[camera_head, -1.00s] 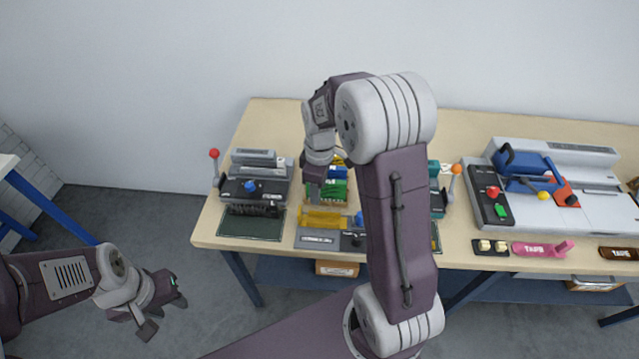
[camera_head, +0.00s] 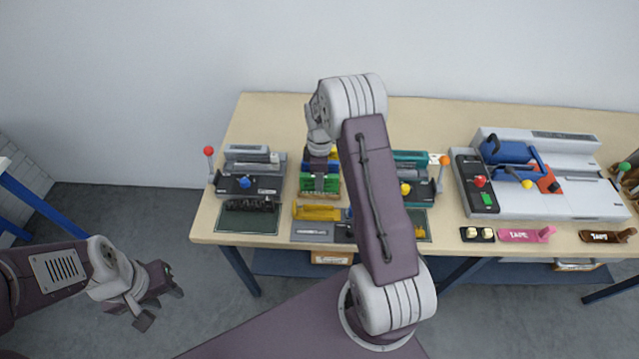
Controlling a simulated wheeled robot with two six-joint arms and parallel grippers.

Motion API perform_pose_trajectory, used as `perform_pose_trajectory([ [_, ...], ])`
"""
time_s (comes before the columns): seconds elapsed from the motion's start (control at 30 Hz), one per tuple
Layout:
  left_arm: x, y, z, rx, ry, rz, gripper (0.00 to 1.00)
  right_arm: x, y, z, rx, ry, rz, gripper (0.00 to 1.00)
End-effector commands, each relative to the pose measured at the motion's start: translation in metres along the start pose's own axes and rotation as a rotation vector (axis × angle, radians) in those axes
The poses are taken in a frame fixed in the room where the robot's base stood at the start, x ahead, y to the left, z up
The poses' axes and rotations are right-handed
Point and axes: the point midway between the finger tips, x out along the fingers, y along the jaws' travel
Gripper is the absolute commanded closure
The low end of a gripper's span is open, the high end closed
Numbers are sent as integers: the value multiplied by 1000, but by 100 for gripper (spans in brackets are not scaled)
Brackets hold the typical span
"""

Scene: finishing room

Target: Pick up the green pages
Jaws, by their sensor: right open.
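The green pages (camera_head: 305,184) stand in a rack in the middle of the left part of the table, between a blue stack behind and a yellow piece (camera_head: 317,212) in front. My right gripper (camera_head: 320,186) points down right over the green pages and is open. Its fingers hide the middle of them; I cannot tell whether they touch. My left gripper (camera_head: 163,304) is open and empty, low over the floor to the left of the table.
A grey punch with a red-knobbed lever (camera_head: 209,152) stands left of the rack. A teal machine (camera_head: 412,160) with an orange knob stands right, partly behind my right arm. A large white machine (camera_head: 570,190) fills the right side.

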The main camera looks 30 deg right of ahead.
Motion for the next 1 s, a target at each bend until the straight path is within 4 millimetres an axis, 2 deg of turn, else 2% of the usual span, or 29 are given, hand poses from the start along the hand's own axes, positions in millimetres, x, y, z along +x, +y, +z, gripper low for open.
perform_pose_trajectory([
  [0.03,-6,0,-1,0,0,0,64,7,-1,-1,0,-2,-5,58],
  [0.17,-6,0,-1,0,0,0,64,25,0,-1,0,0,-1,58],
  [0.4,-5,0,-1,0,0,0,64,28,0,-1,1,0,1,58],
  [0.5,-5,0,-1,0,0,0,64,28,0,-1,1,0,1,86],
  [0.57,-5,0,-1,0,0,0,64,28,0,-1,1,0,1,100],
  [0.87,-5,0,-1,0,0,0,64,27,0,-1,1,1,2,100],
  [1.0,-4,0,0,0,0,0,64,21,1,-1,1,2,5,100],
])
